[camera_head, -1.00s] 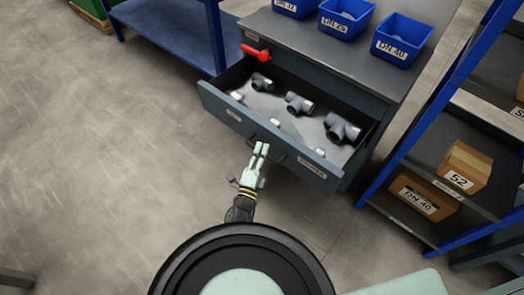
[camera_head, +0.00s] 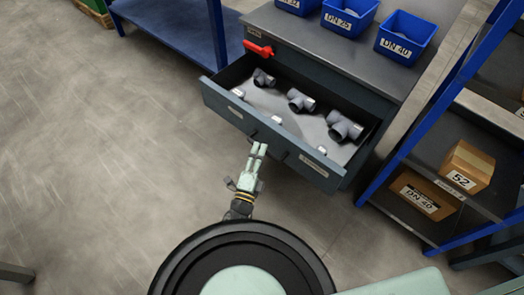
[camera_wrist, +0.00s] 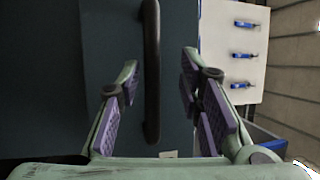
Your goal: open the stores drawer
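The stores drawer (camera_head: 230,109) is a dark grey drawer in a grey cabinet and stands pulled well out. Several grey pipe fittings (camera_head: 301,100) and small light pieces lie inside it. Its dark bar handle (camera_wrist: 151,70) is on the front face; it runs upright in the wrist view. My gripper (camera_head: 258,148) is at the drawer front, near the handle, in the head view. In the wrist view my gripper (camera_wrist: 160,75) is open, its purple-padded fingers on either side of the handle with gaps on both sides. Whether the fingertips reach past the bar in depth cannot be told.
A red lever (camera_head: 259,50) sits on the cabinet (camera_head: 370,78) above the drawer's left side. Blue bins (camera_head: 404,38) stand on top. A blue-framed shelf (camera_head: 405,145) with cardboard boxes (camera_head: 467,167) is close on the right. The floor (camera_head: 110,150) at left is clear.

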